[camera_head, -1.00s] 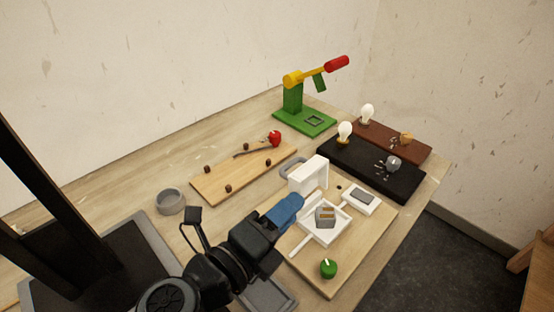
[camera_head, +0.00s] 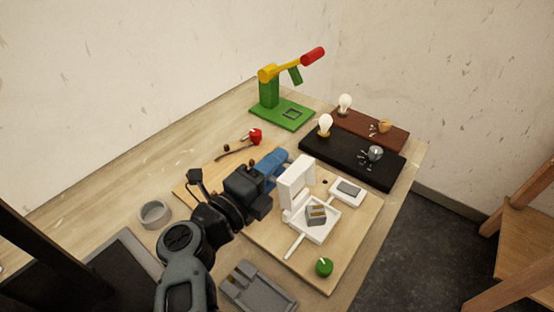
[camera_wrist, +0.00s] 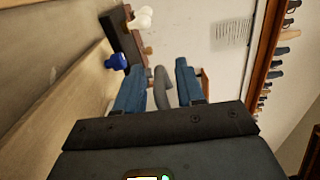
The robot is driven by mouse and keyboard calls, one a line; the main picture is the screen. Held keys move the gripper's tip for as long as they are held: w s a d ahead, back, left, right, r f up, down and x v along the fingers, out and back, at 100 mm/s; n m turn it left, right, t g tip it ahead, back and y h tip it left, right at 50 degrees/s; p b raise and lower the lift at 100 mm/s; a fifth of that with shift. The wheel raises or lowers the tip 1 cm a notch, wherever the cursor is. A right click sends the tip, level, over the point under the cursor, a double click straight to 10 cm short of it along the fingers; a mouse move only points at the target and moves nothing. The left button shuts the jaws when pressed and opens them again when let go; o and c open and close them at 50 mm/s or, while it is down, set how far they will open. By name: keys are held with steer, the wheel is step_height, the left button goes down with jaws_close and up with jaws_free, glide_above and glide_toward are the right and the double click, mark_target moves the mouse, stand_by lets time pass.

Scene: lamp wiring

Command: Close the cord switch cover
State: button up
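The white cord switch sits on a light wooden board. Its cover (camera_head: 297,181) stands upright at the far left side of the open white base (camera_head: 325,228). A grey block with tan strips (camera_head: 316,214) lies inside the base. My gripper (camera_head: 278,160) is just left of and behind the cover in the head view; I cannot tell whether it touches it. In the wrist view my gripper (camera_wrist: 162,82) has its two blue fingers spread apart. A grey curved thing (camera_wrist: 161,90) shows between them, not visibly pinched. The cover is not clearly visible in the wrist view.
A white plate with a grey panel (camera_head: 347,191) and a green knob (camera_head: 324,267) are on the same board. Black (camera_head: 345,163) and brown (camera_head: 385,139) bulb boards stand behind. A green stand (camera_head: 284,112), grey ring (camera_head: 154,213) and grey tray (camera_head: 250,290) are around.

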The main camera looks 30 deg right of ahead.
steer(key=shift+w+d, duration=0.1)
steer(key=shift+d, duration=0.3)
steer(key=shift+c, duration=0.2)
steer(key=c, duration=0.6)
steer(key=shift+f, duration=0.1)
jaws_close()
